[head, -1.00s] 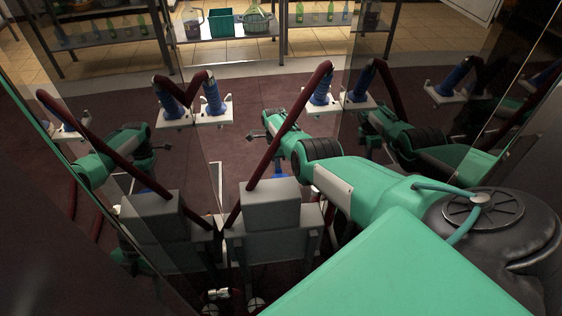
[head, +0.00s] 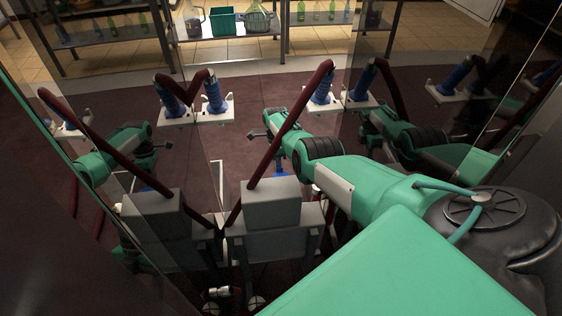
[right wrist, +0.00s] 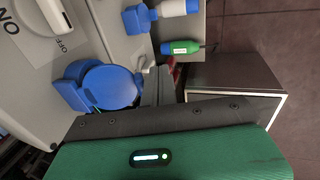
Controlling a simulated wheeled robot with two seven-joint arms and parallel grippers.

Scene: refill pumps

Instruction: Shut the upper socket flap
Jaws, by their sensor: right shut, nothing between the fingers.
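In the right wrist view a blue socket (right wrist: 67,90) sits on a pale panel. Its round blue flap (right wrist: 108,86) shows broad side to the camera, and I cannot tell how far it stands open. My right gripper (right wrist: 160,84) is shut and empty, with its grey fingers just to the right of the flap; contact cannot be made out. In the head view my right gripper (head: 265,122) is small and dark at the end of the green arm. The socket and flap cannot be made out there. My left gripper is not in view.
The wrist view also shows a switch (right wrist: 45,14) marked ON and OFF, a second blue socket (right wrist: 137,18) and a green plug-like part (right wrist: 180,47). In the head view a grey box (head: 271,205) with a dark red hose (head: 290,125) stands below my arm. Glass panels carry reflections.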

